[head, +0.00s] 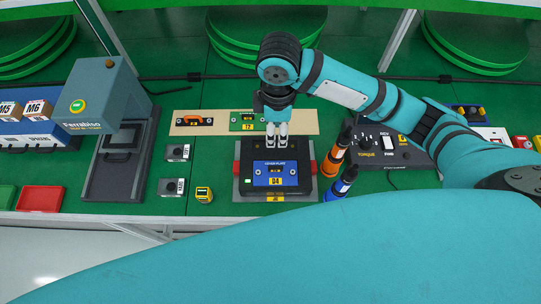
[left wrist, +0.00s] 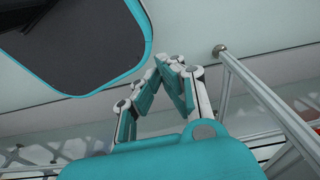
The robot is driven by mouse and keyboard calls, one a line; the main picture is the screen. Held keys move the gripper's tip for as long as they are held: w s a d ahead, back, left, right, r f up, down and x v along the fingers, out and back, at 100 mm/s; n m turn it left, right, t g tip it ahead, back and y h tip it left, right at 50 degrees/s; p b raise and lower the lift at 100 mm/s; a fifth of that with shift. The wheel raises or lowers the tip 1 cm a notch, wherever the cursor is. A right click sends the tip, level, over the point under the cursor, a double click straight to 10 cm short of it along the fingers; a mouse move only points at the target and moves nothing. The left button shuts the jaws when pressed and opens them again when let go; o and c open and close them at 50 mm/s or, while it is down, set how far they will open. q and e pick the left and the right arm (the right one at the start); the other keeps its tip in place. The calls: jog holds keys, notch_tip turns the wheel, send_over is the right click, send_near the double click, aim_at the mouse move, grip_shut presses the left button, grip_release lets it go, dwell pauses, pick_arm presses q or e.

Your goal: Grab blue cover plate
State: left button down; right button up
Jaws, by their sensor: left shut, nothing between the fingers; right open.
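The blue cover plate (head: 275,174), marked 04, lies on a black unit in the fixture (head: 275,197) at the middle of the bench in the head view. In the left wrist view my left gripper (left wrist: 178,68) is shut and empty, in front of a pale surface and away from the plate. My left gripper does not show in the head view.
Behind the fixture is a beige board (head: 215,123) with an orange-handled part and a green plate. A grey press-like machine (head: 101,95) stands at left.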

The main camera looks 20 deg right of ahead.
jog(key=p, duration=0.2)
send_over(276, 167)
notch_tip(276, 167, down, 8)
jog(key=f, duration=0.2)
jog(key=shift+w+f, duration=0.3)
jog(key=shift+f, duration=0.05)
jog(key=shift+s+f+p, duration=0.1)
jog(key=shift+f+p, duration=0.2)
jog(key=shift+f, duration=0.55)
jog(key=f, duration=0.1)
jog(key=f+p, duration=0.1)
jog(key=f, duration=0.1)
jog(key=shift+s+a+f, duration=0.1)
jog(key=shift+s+f, duration=0.15)
jog(key=shift+f, duration=0.55)
jog(key=c, duration=0.7)
pick_arm(q)
jog(key=s+r, duration=0.1)
jog(key=r, duration=0.1)
jog(key=s+r, duration=0.1)
jog(key=s, duration=0.1)
jog(key=shift+r, duration=0.4)
pick_arm(e)
grip_shut()
